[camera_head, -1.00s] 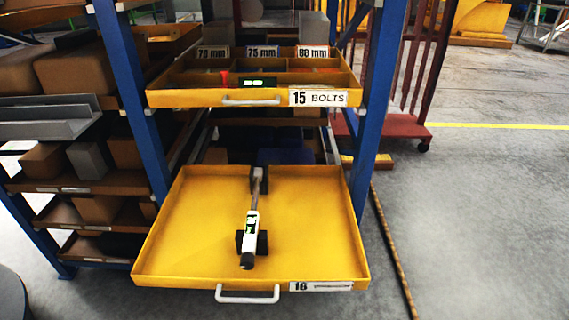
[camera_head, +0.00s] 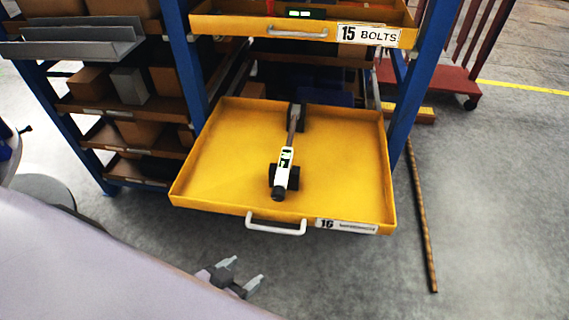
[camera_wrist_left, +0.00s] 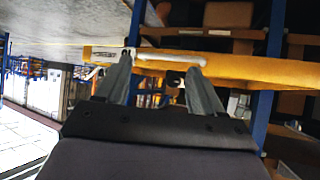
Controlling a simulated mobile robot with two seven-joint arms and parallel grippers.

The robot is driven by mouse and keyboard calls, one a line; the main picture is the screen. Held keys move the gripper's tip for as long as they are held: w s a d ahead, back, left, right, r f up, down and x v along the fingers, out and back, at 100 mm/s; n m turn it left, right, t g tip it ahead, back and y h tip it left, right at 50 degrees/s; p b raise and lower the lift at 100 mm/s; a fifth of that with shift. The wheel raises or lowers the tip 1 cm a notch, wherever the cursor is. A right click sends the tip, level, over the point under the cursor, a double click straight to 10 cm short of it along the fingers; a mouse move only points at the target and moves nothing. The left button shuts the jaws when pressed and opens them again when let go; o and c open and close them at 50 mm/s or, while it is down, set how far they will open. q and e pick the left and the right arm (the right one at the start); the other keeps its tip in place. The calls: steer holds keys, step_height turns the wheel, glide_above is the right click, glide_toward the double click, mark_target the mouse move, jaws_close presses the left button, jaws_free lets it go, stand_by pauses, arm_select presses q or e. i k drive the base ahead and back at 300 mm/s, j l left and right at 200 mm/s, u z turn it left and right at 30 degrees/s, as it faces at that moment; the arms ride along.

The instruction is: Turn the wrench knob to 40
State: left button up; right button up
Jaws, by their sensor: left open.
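The wrench (camera_head: 286,158) lies in the open yellow drawer 16 (camera_head: 225,180), resting on two dark supports. My right gripper is not in view.
Drawer 15, labelled BOLTS (camera_head: 368,35), is above, also pulled out. Drawer 16 has a white handle (camera_head: 276,225) on its front. Blue rack posts (camera_head: 185,70) stand on both sides. A long striped rod (camera_head: 421,215) lies on the floor at right. The floor in front is clear.

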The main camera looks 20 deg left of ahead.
mark_target(279, 192)
steer(key=j+z, duration=0.1)
steer(key=z, duration=0.75)
steer(key=j+z, duration=0.35)
steer(key=k+j+z, duration=0.15)
steer(key=z, duration=0.2)
steer(key=k+j+z, duration=0.15)
steer(key=j, duration=0.25)
steer(key=k+j+z, duration=0.2)
steer(key=k+j, duration=0.05)
steer(key=j, duration=0.1)
